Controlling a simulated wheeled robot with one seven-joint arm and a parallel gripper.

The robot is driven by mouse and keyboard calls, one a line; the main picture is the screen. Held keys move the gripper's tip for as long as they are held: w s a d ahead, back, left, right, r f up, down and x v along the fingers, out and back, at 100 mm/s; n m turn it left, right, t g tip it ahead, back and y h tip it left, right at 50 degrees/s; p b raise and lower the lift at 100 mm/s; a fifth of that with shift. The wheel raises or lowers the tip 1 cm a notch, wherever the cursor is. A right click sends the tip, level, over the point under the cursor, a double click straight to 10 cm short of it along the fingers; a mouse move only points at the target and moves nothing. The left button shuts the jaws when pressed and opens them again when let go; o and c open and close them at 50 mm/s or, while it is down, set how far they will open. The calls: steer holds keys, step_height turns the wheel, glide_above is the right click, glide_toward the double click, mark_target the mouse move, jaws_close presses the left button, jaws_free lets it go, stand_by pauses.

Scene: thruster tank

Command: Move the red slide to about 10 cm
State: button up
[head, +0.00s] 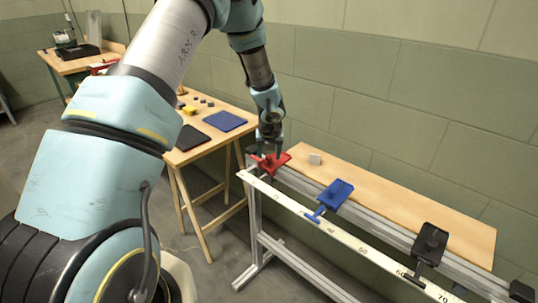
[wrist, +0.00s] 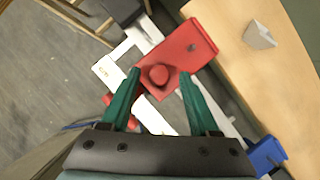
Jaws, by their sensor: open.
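The red slide (head: 270,161) sits on the rail near the left end of the white scale (head: 345,238) in the head view. In the wrist view the red slide (wrist: 194,45) shows a round red knob. My gripper (head: 268,147) is right above the red slide. In the wrist view my open gripper (wrist: 160,82) has its two green fingers on either side of the knob. I cannot tell whether a finger touches it. The slide's pointer and the scale numbers beside it are mostly hidden or too small to read.
A blue slide (head: 336,193) and a black slide (head: 430,243) stand farther right along the same rail. A small grey block (head: 315,158) lies on the wooden board (head: 400,200) behind the rail. A wooden table (head: 190,154) with pads and small parts stands to the left.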

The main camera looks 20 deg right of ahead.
steer(key=v, duration=1)
steer(key=shift+s+r, duration=0.2)
steer(key=shift+r, duration=0.1)
steer(key=shift+a, duration=0.1)
steer(key=s+a+r+n+g+y, duration=0.1)
steer(key=s+a+r+n, duration=0.1)
steer(key=a+n, duration=0.75)
steer(key=s+a+r+n+y, duration=0.1)
steer(key=s+a+r+n, duration=0.2)
steer(key=a+n, duration=0.65)
steer(key=s+a+r+n+g+h, duration=0.1)
steer(key=s+a+n, duration=0.9)
steer(key=n, duration=0.9)
steer(key=shift+s+a+r+g, duration=0.3)
steer(key=shift+s+a, duration=0.05)
steer(key=shift+a, duration=0.25)
